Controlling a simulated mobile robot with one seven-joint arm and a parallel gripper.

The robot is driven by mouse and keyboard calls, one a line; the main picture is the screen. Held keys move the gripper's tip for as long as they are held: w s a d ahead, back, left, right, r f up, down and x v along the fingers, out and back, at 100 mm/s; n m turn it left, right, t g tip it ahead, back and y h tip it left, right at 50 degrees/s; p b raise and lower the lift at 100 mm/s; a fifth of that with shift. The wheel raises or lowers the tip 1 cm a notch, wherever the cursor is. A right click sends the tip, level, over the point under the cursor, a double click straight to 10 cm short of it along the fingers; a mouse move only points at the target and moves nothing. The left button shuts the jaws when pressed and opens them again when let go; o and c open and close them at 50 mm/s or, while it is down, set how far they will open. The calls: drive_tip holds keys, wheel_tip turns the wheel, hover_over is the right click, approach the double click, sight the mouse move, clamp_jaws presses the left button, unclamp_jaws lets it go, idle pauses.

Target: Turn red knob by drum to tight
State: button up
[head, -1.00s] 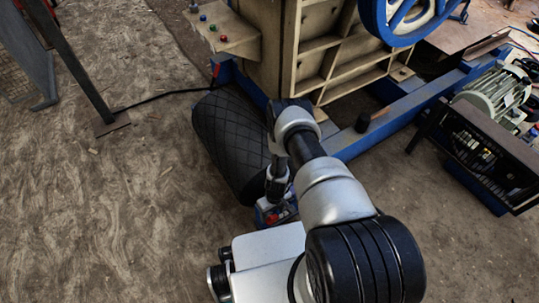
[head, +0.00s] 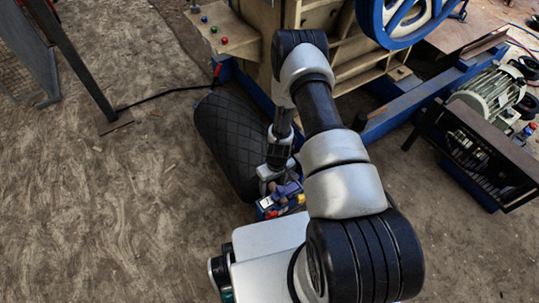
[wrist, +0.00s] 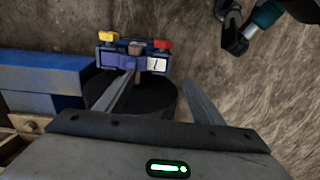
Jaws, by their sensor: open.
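The red knob (wrist: 162,44) sits on the right end of a blue-purple block in the wrist view. It also shows low beside the drum in the head view (head: 272,214). A yellow knob (wrist: 109,37) is on the block's other end, with a brown piece (wrist: 136,48) between and a white label (wrist: 157,63) on the face. The black drum (head: 225,140) lies beside the block. My gripper (wrist: 160,72) is open and empty, its fingers pointing towards the block. The left fingertip appears near the block's middle, the right one right of it. I cannot tell any contact.
The crusher's blue frame (head: 395,115) stands behind the drum. A motor (head: 490,95) stands at right. A dark post (head: 80,65) stands at left. Bare ground (head: 110,210) is open at left.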

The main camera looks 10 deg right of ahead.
drive_tip(key=w+r+p, duration=0.2)
drive_tip(key=w+r, duration=0.3)
drive_tip(key=r, duration=0.6)
drive_tip(key=shift+r+t, duration=0.3)
drive_tip(key=shift+r, duration=0.05)
drive_tip(key=shift+s, duration=0.1)
